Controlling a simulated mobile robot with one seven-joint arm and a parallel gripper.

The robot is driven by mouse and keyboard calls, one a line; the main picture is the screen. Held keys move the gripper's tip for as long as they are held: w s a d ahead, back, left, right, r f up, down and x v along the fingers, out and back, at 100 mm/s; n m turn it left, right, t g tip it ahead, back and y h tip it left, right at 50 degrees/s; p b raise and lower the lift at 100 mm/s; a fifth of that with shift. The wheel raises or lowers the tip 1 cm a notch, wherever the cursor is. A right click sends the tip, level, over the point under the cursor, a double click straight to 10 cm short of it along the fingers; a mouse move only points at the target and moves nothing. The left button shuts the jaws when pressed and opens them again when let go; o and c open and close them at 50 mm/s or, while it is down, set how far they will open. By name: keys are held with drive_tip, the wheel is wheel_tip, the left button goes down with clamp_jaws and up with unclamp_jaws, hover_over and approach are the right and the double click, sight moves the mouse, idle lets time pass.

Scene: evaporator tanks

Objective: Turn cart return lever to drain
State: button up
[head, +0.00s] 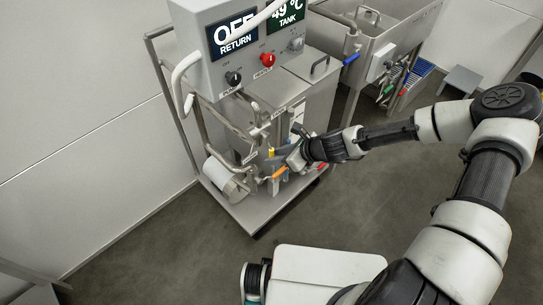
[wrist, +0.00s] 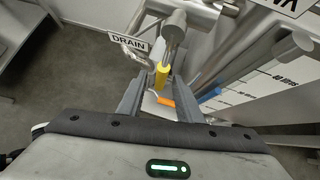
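The cart (head: 310,110) carries a steel tank with pipes and coloured levers low on its front. In the wrist view a yellow lever (wrist: 162,76) hangs below a pipe, between and beyond my fingers. An orange lever (wrist: 166,101) shows below it, and a blue lever (wrist: 210,95) lies to the right. A DRAIN label (wrist: 128,43) is at upper left of the yellow lever. I cannot read which lever is the return one. My gripper (wrist: 158,100) is open, with a gap between its fingers. In the head view my gripper (head: 289,158) is close beside the orange lever (head: 279,173).
A control box (head: 240,50) on the cart reads OFF RETURN and 49 °C TANK. It has a red knob (head: 267,59). A white roll or cylinder (head: 219,172) sits left of the levers. A sink (head: 390,25) stands behind at right. The floor in front is clear.

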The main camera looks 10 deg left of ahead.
drive_tip(key=p+v, duration=0.2)
drive_tip(key=v, duration=1.2)
drive_tip(key=shift+d, duration=0.1)
